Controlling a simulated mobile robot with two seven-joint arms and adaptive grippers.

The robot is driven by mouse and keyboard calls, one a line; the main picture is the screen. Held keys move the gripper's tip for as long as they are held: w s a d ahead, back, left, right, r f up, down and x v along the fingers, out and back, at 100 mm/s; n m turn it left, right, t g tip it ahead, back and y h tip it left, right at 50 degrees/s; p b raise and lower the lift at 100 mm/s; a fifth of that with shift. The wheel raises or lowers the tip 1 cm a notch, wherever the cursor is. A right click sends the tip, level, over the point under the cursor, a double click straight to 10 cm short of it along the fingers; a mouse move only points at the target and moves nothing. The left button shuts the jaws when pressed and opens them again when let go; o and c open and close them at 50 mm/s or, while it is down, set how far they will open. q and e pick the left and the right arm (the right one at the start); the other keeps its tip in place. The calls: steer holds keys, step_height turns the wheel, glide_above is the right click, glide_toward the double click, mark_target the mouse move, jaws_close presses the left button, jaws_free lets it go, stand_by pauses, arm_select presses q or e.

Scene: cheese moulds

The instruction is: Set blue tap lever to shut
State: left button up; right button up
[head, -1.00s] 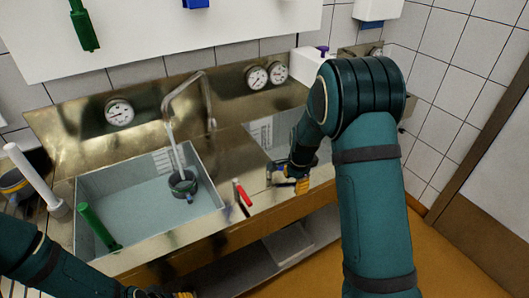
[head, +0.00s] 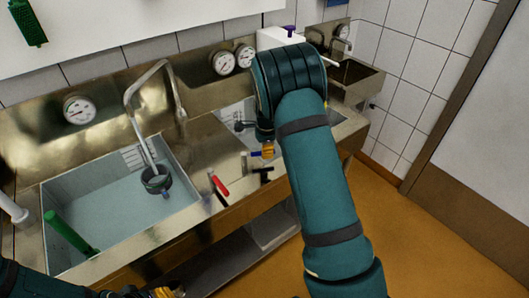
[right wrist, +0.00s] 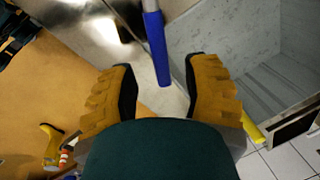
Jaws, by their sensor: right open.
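The blue tap lever (head: 255,154) is at the front edge of the steel counter, right of the red lever (head: 220,185). In the head view my right gripper (head: 267,152) is beside it and partly covers it. In the right wrist view the blue lever (right wrist: 157,48) points down between the fingertips of my open right gripper (right wrist: 160,76), with a gap on both sides. Its tap body is out of that view. My left gripper (head: 150,293) is cut off at the bottom edge of the head view, its jaws unclear.
A sink basin (head: 60,203) with water, a spout and a green-handled tool (head: 70,233) is at left. Gauges (head: 80,109) line the backsplash. A smaller sink (head: 355,82) stands at back right. Orange floor (head: 410,240) is clear at right.

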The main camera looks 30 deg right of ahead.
steer(key=shift+w+d+f, duration=0.1)
steer(key=shift+w+f, duration=0.05)
steer(key=shift+f, duration=0.6)
steer(key=shift+w+f, duration=0.15)
steer(key=shift+f, duration=0.6)
jaws_close()
steer(key=shift+s, duration=0.1)
